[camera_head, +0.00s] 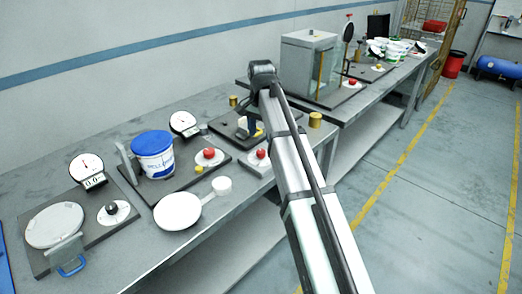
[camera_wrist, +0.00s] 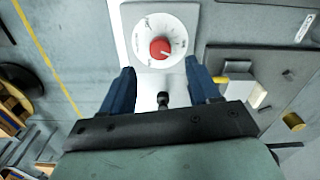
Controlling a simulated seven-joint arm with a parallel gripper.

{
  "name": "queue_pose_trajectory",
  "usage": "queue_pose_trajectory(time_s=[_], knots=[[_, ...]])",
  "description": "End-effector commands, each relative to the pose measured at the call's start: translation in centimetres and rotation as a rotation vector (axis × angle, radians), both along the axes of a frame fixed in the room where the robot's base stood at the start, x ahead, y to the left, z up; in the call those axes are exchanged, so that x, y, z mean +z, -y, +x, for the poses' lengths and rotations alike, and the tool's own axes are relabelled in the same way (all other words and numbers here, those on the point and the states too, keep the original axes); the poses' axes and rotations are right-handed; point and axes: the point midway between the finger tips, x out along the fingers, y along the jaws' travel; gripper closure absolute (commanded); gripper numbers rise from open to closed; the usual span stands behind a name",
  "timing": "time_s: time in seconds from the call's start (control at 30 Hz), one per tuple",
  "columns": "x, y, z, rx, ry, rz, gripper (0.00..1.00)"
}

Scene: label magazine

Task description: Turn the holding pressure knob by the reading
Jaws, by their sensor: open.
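A red knob (camera_wrist: 161,48) sits on a round white dial (camera_wrist: 150,22) with dark markings too small to read, on a pale plate. My gripper (camera_wrist: 160,68) is open and empty, its blue fingers apart on either side of the plate, just short of the knob in the picture. I cannot tell the height gap. In the head view this red knob (camera_head: 261,154) shows beside my arm, which largely hides the gripper. Another red knob (camera_head: 208,153) stands on the board to its left. Two white gauges, the left one (camera_head: 86,167) and the farther one (camera_head: 184,123), have needles I cannot read exactly.
A white bucket with a blue lid (camera_head: 153,156) stands on the board near the knobs. A white round pan (camera_head: 178,211) lies at the bench front. A black knob (camera_head: 112,208) is at left. A glass-sided case (camera_head: 307,66) stands on the far bench.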

Motion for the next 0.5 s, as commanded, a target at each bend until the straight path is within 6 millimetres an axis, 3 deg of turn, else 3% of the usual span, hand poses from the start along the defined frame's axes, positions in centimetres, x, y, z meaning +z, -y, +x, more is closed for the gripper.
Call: queue_pose_trajectory(time_s=[0.2,0.5], knots=[[-3.7,0.0,-0.1,-0.001,-0.001,-0.001,0.39],[-6.9,0.0,0.0,-0.001,-0.001,-0.001,0.39]])
